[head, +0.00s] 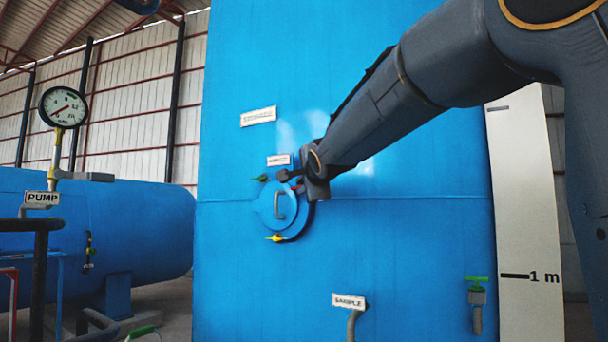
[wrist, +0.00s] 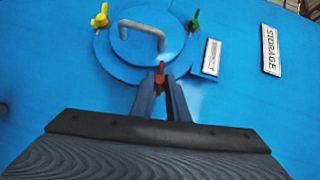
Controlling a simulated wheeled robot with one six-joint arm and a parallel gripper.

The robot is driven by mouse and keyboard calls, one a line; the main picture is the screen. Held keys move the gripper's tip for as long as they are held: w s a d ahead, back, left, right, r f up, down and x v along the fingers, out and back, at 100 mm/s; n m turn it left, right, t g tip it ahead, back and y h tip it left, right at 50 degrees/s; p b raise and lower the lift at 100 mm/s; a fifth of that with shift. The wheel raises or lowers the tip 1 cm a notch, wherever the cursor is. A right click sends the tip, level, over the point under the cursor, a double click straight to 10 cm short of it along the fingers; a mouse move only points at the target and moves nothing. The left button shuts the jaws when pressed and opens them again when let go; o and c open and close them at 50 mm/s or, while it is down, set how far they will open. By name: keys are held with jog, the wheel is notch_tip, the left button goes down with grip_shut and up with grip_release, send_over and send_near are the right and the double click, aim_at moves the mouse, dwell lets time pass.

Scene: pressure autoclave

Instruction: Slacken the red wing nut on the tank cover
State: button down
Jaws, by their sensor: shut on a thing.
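The round blue tank cover (head: 265,210) with a grey handle sits on the front of the large blue tank. It also shows in the wrist view (wrist: 118,45). The red wing nut (wrist: 160,70) is at the cover's rim, between the fingertips. My gripper (wrist: 160,88) is shut on the red wing nut. In the head view my gripper (head: 300,184) reaches the cover's upper right rim, and my arm hides part of that rim. A green wing nut (head: 262,178) and a yellow wing nut (head: 275,238) sit at other places on the rim.
A small label (head: 279,160) and a larger label (head: 258,116) are on the tank above the cover. A SAMPLE outlet (head: 350,303) and a green-handled valve (head: 477,293) stick out lower down. A pressure gauge (head: 63,107) stands at the left.

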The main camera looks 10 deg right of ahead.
jog(key=shift+r+n+g+p, duration=0.3)
jog(key=shift+g+p, duration=0.1)
jog(key=shift+p, duration=0.45)
jog(key=shift+f+n+g, duration=0.1)
jog(key=shift+n+g, duration=0.4)
jog(key=shift+g, duration=0.1)
jog(key=c, duration=1.7)
grip_release()
jog(key=shift+b+v, duration=0.8)
jog(key=shift+v, duration=3.05)
jog(key=shift+a, duration=0.15)
jog(key=shift+c, duration=0.3)
